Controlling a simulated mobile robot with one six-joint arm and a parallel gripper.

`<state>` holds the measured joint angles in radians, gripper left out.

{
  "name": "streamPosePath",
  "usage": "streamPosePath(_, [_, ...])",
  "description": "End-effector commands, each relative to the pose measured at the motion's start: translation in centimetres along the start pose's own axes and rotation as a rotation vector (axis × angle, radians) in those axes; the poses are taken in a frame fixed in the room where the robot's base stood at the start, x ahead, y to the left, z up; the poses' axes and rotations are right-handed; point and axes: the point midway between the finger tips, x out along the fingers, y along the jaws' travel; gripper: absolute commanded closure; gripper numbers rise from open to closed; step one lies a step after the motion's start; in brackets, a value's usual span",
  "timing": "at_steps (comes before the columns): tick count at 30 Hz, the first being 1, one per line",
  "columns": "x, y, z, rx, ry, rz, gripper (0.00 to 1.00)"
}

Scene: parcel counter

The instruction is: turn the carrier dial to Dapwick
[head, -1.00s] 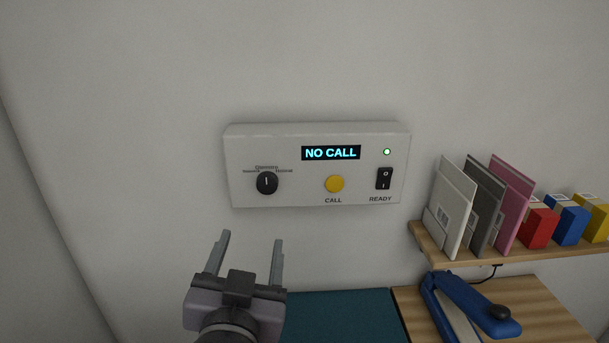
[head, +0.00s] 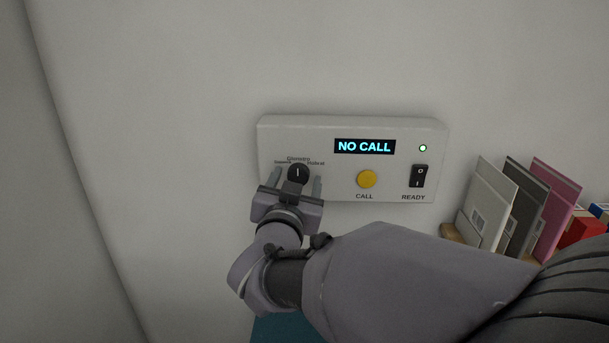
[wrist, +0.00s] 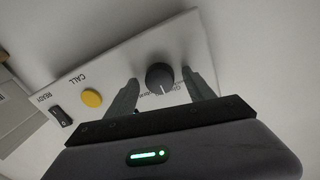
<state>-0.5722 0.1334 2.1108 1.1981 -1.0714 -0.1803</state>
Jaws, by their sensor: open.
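The carrier dial (head: 298,173) is a round black knob with a white pointer line, on the left of a pale wall panel (head: 320,128). The pointer stands about straight up, toward the middle label. The labels around it are too small to read surely, and none reads clearly as Dapwick. My gripper (head: 296,184) is open in front of the dial, one finger on each side. In the wrist view the dial (wrist: 160,77) shows between the two fingertips, with gaps visible, so the fingers look apart from it.
Upright envelopes (head: 490,205) and a red box (head: 582,232) stand at the right. The wall left of the panel is clear.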

Motion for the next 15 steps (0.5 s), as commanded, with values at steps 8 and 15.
streamPosePath(8, [-0.04,0.0,0.0,0.0,0.0,0.0,0.62])
streamPosePath(15, [-0.06,0.01,0.02,0.0,-0.001,0.0,1.0])
